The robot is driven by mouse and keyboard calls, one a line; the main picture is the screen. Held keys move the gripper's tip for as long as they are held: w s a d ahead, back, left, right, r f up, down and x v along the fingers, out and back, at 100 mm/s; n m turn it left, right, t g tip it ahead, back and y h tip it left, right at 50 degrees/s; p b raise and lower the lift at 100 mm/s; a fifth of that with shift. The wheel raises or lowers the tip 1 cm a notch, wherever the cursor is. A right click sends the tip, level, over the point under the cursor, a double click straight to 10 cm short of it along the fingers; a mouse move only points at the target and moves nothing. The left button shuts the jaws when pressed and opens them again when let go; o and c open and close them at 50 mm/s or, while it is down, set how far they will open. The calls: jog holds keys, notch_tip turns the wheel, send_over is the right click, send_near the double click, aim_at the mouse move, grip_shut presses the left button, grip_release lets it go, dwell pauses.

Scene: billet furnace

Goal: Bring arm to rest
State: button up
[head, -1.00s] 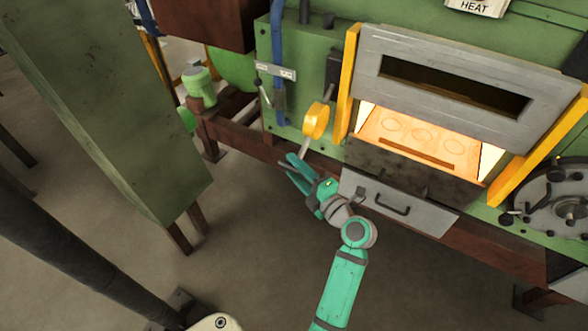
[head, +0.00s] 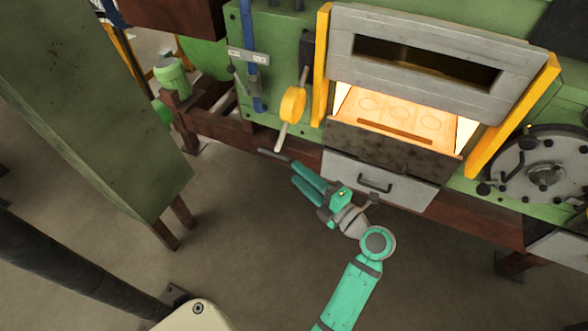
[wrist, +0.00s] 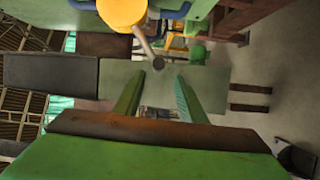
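My gripper (head: 302,182) is teal and sits low in front of the furnace, below and beside the yellow lever (head: 292,104). Its two fingers are apart, and nothing shows between them in the head view. In the wrist view the two green fingers (wrist: 157,95) are also spread, with a gap between them. The lever's yellow disc (wrist: 122,12) and grey rod show beyond the fingers at the top of the wrist view. The gripper appears clear of the lever.
The glowing furnace opening (head: 400,107) has its grey door (head: 440,35) above it. A grey drawer (head: 380,182) with a black handle lies below, close to my wrist. A green cabinet (head: 90,100) stands at left. Open floor (head: 245,235) lies between.

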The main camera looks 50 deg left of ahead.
jog(key=shift+d, duration=0.15)
dwell(0.5)
jog(key=d+f+m+t+h, duration=0.7)
jog(key=d+f+m+t, duration=0.45)
jog(key=f+m, duration=0.6)
jog(key=s+d+f+m+t+h, duration=0.1)
jog(key=s+d+m+h, duration=0.25)
jog(key=d+m, duration=0.2)
jog(key=s+d+f+m+h, duration=0.1)
jog(key=s+d+m+h, duration=0.1)
jog(key=s+d+m, duration=0.3)
jog(key=s+d+r+m+t+h, duration=0.1)
jog(key=s+d+r+m+h, duration=0.1)
jog(key=s+d, duration=0.4)
jog(key=s+d+r+m+t+h, duration=0.2)
jog(key=s+d+r+m+h, duration=0.1)
jog(key=s+d+r+m, duration=0.2)
notch_tip(320, 180, up, 2)
jog(key=s+d, duration=0.2)
jog(key=shift+s+r+m, duration=0.2)
jog(key=shift+s+m, duration=0.1)
jog(key=shift+s, duration=0.1)
